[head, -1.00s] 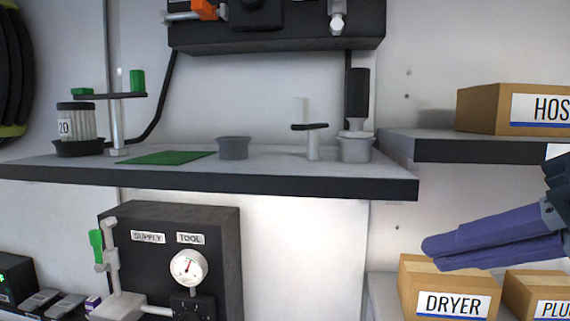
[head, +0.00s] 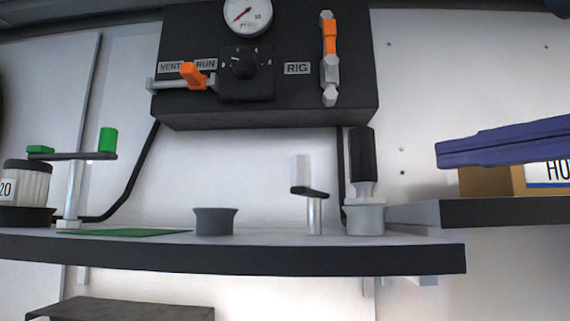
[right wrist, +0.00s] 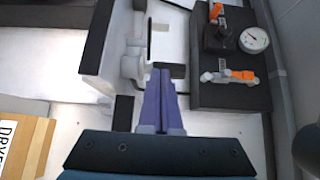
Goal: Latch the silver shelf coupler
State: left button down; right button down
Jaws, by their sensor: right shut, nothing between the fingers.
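The silver coupler (head: 365,218) is a grey cup on the right part of the shelf, with a black-handled plug (head: 362,160) upright in it. Beside it on the left stands a silver post (head: 314,215) with a dark swing arm and a pale silver knob (head: 300,170); the arm points left, away from the plug. My right gripper (head: 440,154) is shut and empty, its purple fingers right of the plug and apart from it. In the right wrist view its fingertips (right wrist: 160,73) lie close beside pale fittings (right wrist: 134,62) in the picture. My left gripper is not in view.
On the shelf (head: 230,257) are an empty grey cup (head: 214,221), a green mat (head: 130,232), a green-knobbed post (head: 73,195) and a white canister (head: 28,184). A black panel (head: 270,105) with a gauge hangs above. A cardboard box (head: 490,181) sits at right.

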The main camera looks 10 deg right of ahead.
jog(key=p+x, duration=0.1)
jog(key=x, duration=0.2)
jog(key=p+x, duration=0.1)
jog(key=x, duration=0.1)
jog(key=p+x, duration=0.2)
jog(key=x, duration=0.1)
jog(key=shift+w+a+r, duration=0.25)
jog(key=shift+a, duration=0.05)
jog(key=shift+w+a+p, duration=0.2)
jog(key=shift+a+p, duration=0.2)
jog(key=shift+a, duration=0.2)
jog(key=shift+w+a+p, duration=0.15)
jog(key=shift+a+p, duration=0.25)
jog(key=shift+a, duration=0.25)
jog(key=shift+w+a+f, duration=0.15)
jog(key=shift+a+f, duration=0.1)
jog(key=shift+a, duration=0.45)
